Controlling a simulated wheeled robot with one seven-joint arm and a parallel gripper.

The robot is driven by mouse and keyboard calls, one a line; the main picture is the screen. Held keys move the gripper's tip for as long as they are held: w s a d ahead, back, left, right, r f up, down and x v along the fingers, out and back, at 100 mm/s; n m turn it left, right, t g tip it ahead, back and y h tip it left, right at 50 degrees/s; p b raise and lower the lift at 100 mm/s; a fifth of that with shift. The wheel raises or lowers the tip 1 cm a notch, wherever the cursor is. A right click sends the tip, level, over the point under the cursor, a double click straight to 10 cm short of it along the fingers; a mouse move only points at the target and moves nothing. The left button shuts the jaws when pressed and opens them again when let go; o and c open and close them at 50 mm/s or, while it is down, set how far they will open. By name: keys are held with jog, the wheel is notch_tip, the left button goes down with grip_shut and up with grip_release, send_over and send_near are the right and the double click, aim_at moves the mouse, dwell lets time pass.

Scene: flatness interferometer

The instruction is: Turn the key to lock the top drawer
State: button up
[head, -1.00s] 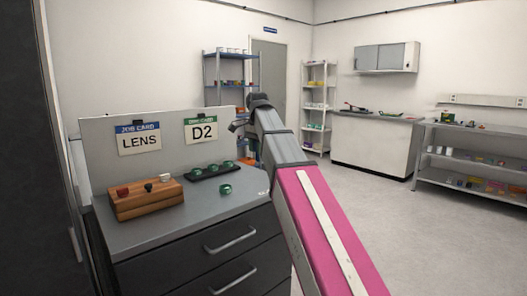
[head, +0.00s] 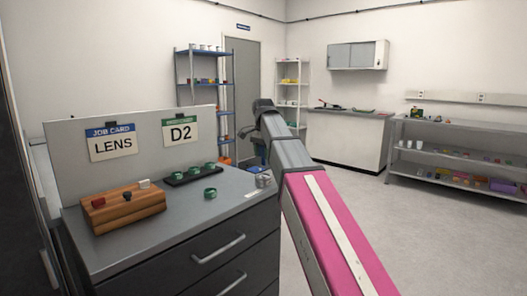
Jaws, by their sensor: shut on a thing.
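The drawer cabinet (head: 225,182) stands at the lower left in the head view. Its top drawer (head: 160,262) has a bar handle (head: 218,248) and looks closed. A second drawer with a like handle (head: 230,285) is below it. I cannot see a key or a keyhole on the visible front. My pink and grey arm reaches up past the cabinet's right side and bends beyond its far right corner. My gripper is not visible; the arm and cabinet may hide it.
On the cabinet top are a wooden block (head: 122,214) with small knobs, a black tray (head: 190,175) of green rings, a loose green ring (head: 210,193) and a small metallic thing (head: 263,181). A card panel (head: 70,160) stands behind. The floor at right is clear.

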jog(key=shift+f, duration=2.35)
jog(key=shift+f, duration=1.3)
jog(key=shift+n, duration=1.8)
jog(key=shift+n, duration=1.7)
